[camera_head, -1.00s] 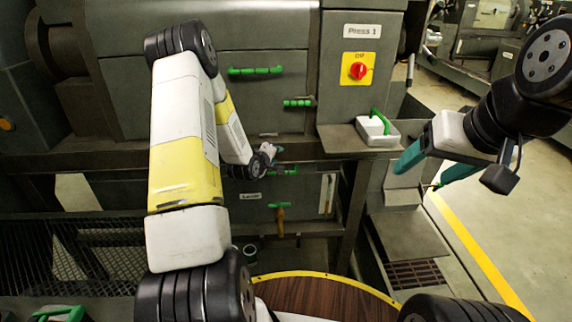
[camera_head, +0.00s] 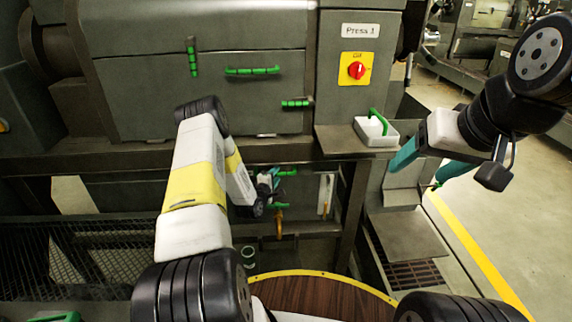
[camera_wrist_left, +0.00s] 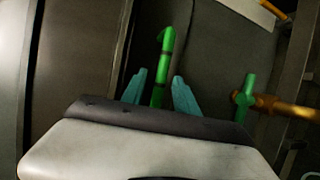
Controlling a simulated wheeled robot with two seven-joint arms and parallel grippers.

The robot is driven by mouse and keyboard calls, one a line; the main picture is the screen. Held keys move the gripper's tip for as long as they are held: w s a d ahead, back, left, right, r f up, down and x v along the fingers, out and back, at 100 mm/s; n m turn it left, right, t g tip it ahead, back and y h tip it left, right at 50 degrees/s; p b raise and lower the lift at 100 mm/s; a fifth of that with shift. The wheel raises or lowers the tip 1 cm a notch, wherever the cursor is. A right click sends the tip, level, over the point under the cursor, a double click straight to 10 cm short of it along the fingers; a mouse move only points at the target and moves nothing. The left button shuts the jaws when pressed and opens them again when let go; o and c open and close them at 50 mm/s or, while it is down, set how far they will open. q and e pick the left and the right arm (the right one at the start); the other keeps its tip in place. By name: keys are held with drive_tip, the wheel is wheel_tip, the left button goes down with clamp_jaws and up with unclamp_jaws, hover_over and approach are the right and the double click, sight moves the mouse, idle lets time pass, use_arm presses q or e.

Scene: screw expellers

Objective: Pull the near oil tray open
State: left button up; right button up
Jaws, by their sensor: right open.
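A green bar handle (camera_head: 287,173) sits on the dark grey front under the press; it looks like the near oil tray's handle. My left gripper (camera_head: 268,181) is at its left end. In the left wrist view the green handle (camera_wrist_left: 167,42) runs between the two teal fingers of my left gripper (camera_wrist_left: 158,80), with gaps on both sides, so the fingers are open around it. The tray body is mostly hidden by my left arm. My right gripper (camera_head: 428,168) is open and empty, at the right near a white box.
A white box with a green handle (camera_head: 376,132) stands on a ledge below the red switch (camera_head: 357,70). A green and orange valve (camera_head: 279,221) hangs below the tray handle. More green handles (camera_head: 252,71) are above.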

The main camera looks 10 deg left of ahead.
use_arm(q)
drive_tip(key=shift+x, duration=0.85)
clamp_jaws()
idle(0.8)
